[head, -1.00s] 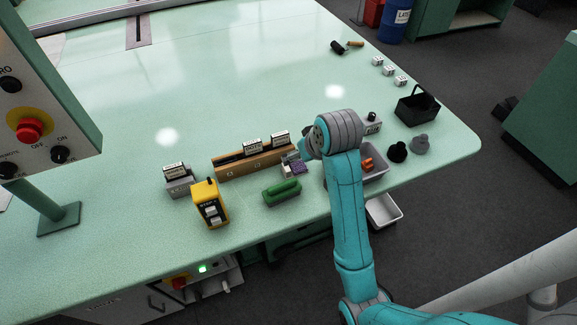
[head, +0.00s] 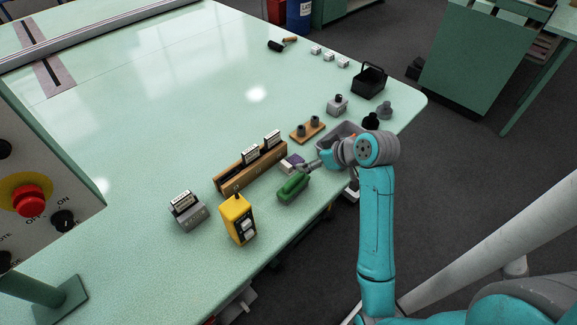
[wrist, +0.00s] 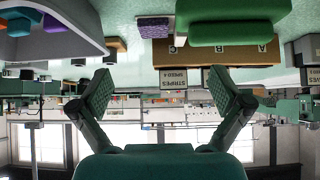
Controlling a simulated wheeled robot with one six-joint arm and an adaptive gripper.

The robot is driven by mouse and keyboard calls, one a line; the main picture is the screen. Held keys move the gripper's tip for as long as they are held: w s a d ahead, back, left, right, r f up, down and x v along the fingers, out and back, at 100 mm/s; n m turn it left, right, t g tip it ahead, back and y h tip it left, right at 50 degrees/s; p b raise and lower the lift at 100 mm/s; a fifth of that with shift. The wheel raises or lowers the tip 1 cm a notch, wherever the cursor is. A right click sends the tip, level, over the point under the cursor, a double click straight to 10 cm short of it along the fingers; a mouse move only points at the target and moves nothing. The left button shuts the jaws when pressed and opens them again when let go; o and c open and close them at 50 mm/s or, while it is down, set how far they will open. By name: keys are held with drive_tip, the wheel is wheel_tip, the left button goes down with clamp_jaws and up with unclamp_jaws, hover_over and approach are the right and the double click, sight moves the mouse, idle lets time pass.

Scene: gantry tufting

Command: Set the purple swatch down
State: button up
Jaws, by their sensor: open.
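The purple swatch (head: 293,160) lies on the pale green table just off the right end of the wooden rack (head: 262,165), behind the green handled block (head: 293,188). In the upside-down wrist view the purple swatch (wrist: 155,26) shows as a textured slab on the table, clear of both fingers. My gripper (head: 311,167) is low, just right of the swatch. In the wrist view my gripper (wrist: 165,90) has its fingers wide apart with nothing between them.
A grey tray (head: 336,133) with coloured pieces stands right of the swatch, partly hidden by my arm. A yellow control box (head: 238,219) and a grey card holder (head: 187,213) stand at the left. A black basket (head: 369,81) is farther back. The table's far middle is clear.

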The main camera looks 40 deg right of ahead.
sight(289, 159)
drive_tip(key=x, duration=0.4)
drive_tip(key=shift+w+f, duration=0.25)
drive_tip(key=shift+w+r+x, duration=0.1)
drive_tip(key=shift+r+x, duration=0.05)
drive_tip(key=shift+x, duration=1.35)
drive_tip(key=shift+w+r+x, duration=0.1)
drive_tip(key=shift+w+x, duration=0.05)
drive_tip(key=shift+x, duration=1.3)
drive_tip(key=shift+a, duration=0.15)
drive_tip(key=c, duration=1)
wheel_tip(289, 159, up, 10)
